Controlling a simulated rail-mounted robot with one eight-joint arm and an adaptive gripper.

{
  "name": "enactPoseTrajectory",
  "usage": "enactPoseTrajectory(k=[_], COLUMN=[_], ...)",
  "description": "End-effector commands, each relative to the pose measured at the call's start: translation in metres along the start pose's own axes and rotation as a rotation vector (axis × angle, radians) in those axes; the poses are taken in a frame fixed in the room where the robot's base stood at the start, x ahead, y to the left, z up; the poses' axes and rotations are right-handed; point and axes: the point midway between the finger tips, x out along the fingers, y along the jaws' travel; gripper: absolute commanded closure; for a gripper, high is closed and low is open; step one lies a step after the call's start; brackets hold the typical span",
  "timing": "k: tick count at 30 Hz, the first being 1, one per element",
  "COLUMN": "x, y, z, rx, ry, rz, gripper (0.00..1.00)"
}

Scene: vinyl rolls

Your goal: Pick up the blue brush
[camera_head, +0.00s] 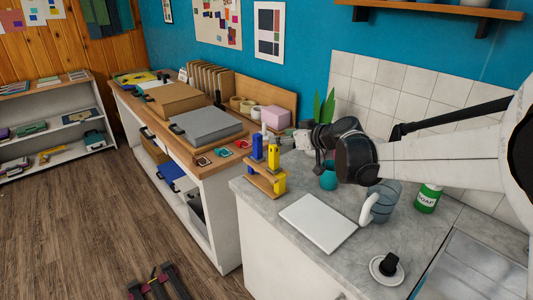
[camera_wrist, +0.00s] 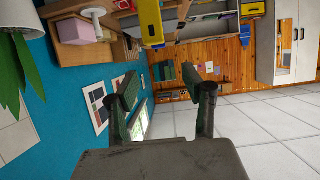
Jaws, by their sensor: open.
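A blue upright piece (camera_head: 257,147), which looks like the blue brush, stands in a small wooden holder (camera_head: 263,187) on the grey counter's left end. A yellow upright piece (camera_head: 279,179) and another yellow-topped piece (camera_head: 273,156) stand beside it. My gripper (camera_head: 303,142) is just right of the holder, above the counter, apart from the blue piece. In the wrist view my gripper (camera_wrist: 168,88) shows two spread fingers with nothing between them.
A potted plant (camera_head: 326,106) and a teal cup (camera_head: 328,176) are close to my gripper. A wooden-topped bench (camera_head: 205,165) adjoins at left.

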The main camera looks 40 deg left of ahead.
Motion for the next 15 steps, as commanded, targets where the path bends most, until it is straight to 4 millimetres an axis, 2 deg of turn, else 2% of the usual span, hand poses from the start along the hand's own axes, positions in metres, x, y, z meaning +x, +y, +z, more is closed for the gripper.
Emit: enactPoseTrajectory(k=[15], x=[0.077], y=[0.000], z=[0.000], rx=[-0.002], ry=[0.001], rz=[0.000], gripper=[0.56])
